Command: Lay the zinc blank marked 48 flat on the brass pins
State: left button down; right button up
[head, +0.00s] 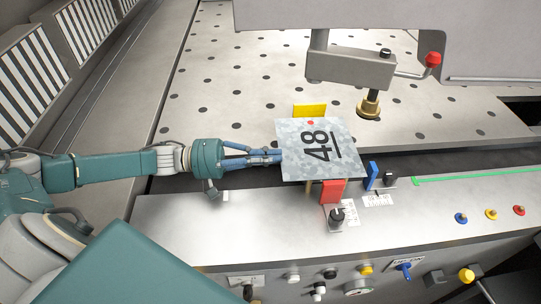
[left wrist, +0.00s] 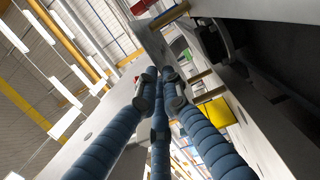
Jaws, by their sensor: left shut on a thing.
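The zinc blank marked 48 (head: 342,167) is a mottled grey square plate with a black number, an underline and a red dot. It is over the dark gap at the front of the machine table. My left gripper (head: 277,157) is shut on its left edge; in the left wrist view the blank (left wrist: 154,47) shows at a steep angle beyond the blue fingers (left wrist: 160,82). A brass pin (head: 308,187) shows below the blank's front edge. Brass pins (left wrist: 201,76) also show in the left wrist view. I cannot tell whether the blank touches them. My right gripper is not in view.
A yellow block (head: 310,111) stands behind the blank, a red block (head: 333,191) in front and a blue block (head: 371,176) to the right. A grey clamp arm (head: 350,69) with a brass foot (head: 369,106) overhangs behind right. Knobs line the front panel.

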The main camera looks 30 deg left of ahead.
pick_arm(q)
jog(key=shift+f, duration=0.1)
jog(key=c, duration=1.8)
grip_release()
jog(key=shift+c, duration=0.2)
jog(key=shift+f, duration=0.1)
jog(key=v, duration=1.2)
